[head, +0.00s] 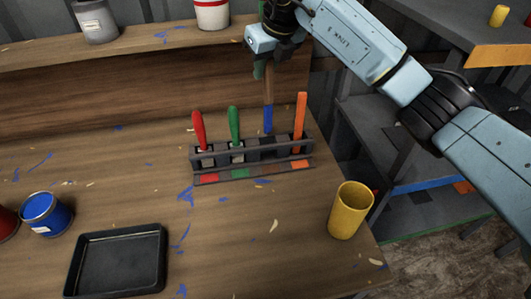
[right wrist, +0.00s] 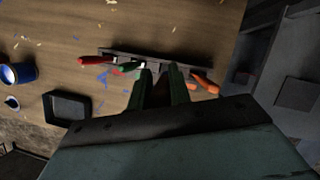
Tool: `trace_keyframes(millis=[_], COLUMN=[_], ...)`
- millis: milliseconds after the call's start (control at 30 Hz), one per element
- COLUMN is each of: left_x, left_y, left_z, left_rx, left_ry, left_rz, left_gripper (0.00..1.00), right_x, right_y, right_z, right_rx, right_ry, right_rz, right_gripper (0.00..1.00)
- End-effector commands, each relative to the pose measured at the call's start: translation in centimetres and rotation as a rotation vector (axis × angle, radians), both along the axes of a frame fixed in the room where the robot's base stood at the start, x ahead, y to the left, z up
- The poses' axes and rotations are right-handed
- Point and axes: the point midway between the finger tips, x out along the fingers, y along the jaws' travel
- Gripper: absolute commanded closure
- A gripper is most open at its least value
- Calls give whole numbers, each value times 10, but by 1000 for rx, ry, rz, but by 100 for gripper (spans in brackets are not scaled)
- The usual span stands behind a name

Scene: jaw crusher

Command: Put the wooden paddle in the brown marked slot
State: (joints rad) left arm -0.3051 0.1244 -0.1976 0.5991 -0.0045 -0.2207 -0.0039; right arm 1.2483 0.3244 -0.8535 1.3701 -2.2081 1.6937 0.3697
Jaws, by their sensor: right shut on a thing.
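My right gripper (head: 268,66) points down above the rack and is shut on the wooden paddle (head: 268,92). The paddle has a brown shaft and a blue lower end, and it hangs upright. Its blue end shows just over the back rail of the dark slotted rack (head: 195,160), in line with the gap between the green and orange tools. I cannot tell whether the tip is above, behind or inside the slot. The front strip's mark (head: 270,170) there looks dark brown. In the right wrist view the fingers (right wrist: 160,78) are over the rack; the paddle is hard to make out.
A red-handled tool (head: 199,129), a green one (head: 234,122) and an orange one (head: 300,115) stand in the rack. A yellow cup (head: 351,212) is near the table's right edge. A black tray (head: 116,262) and a blue can (head: 46,214) are at the left.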

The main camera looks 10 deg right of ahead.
Motion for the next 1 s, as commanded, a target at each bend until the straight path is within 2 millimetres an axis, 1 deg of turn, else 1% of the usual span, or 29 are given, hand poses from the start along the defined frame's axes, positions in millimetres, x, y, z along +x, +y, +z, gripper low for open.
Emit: trace_keyframes(millis=[33, 200, 300, 533, 700, 767, 1000], left_x=[1, 10, 12, 15, 16, 16, 16], left_y=[2, 5, 4, 4, 4, 4, 4], left_z=[-3, -3, -4, -5, -7, -7, -7], left_rx=[3, 5, 5, 4, 4, 4, 4], left_ry=[-2, -15, -18, -24, -25, -25, -25], left_rz=[-1, -4, -5, -5, -6, -6, -6], left_gripper=[32, 32, 32, 32, 32, 32, 32], right_x=[0, -1, -1, -1, -1, -1, 0], right_y=[0, 0, 0, 0, 0, 0, 0], right_z=[-8, -39, -54, -73, -97, -100, -100], right_rx=[0, 0, 0, -1, 0, 0, 0], right_ry=[2, 4, 3, 2, 3, 1, 0], right_rz=[0, -1, 0, 0, 0, 0, 1], right_gripper=[100, 100, 100, 100, 100, 100, 100])
